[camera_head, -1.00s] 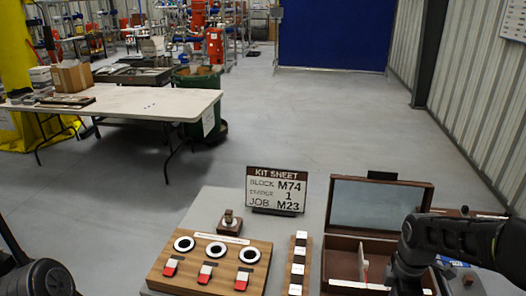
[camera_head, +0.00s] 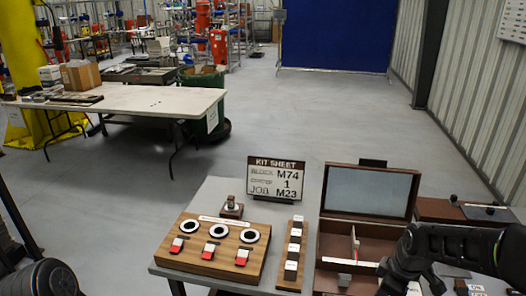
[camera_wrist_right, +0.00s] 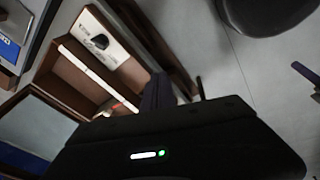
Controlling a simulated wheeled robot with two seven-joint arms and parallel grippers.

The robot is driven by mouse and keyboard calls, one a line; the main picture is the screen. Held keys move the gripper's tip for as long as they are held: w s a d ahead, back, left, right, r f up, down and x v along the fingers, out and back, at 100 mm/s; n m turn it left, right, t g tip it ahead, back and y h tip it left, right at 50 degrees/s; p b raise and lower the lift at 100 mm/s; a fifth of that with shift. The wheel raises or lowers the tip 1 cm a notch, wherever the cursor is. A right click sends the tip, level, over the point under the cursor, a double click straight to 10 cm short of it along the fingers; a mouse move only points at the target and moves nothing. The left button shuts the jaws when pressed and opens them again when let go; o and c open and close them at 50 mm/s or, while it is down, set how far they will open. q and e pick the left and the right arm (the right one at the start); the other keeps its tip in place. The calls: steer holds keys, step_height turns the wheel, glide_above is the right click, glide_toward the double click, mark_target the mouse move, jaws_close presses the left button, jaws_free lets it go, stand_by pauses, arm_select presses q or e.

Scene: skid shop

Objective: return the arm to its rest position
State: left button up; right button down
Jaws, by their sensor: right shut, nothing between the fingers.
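My right arm (camera_head: 455,245) comes in from the right edge in the head view. Its gripper (camera_head: 398,284) hangs over the front right part of the open wooden case, low in the picture, with its fingertips hard to make out. In the right wrist view the dark fingers (camera_wrist_right: 165,92) are together and empty, beside the wooden case (camera_wrist_right: 85,75). The case (camera_head: 330,228) has its lid standing up and a light divider inside. My left gripper is not in view; only a dark part of my own body shows at the lower left.
A wooden board (camera_head: 185,262) with three black-and-white rings and red-white tabs lies on the grey bench (camera_head: 205,195). Beside it are a slotted strip (camera_head: 283,277), a small block on a stand (camera_head: 231,207) and the kit sheet sign (camera_head: 275,180). Open floor lies beyond.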

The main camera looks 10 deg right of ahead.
steer(key=w+a+f+m+t+y, duration=0.1)
steer(key=a+f+m+t+y, duration=0.1)
steer(key=a+f+m, duration=1)
steer(key=s+a+f+g+y+b, duration=0.1)
steer(key=s+a+f+g, duration=0.3)
steer(key=s+a+f, duration=1.2)
steer(key=s+a+b, duration=0.1)
steer(key=s, duration=0.2)
steer(key=shift+a+n+y, duration=0.15)
steer(key=shift+n+y, duration=0.25)
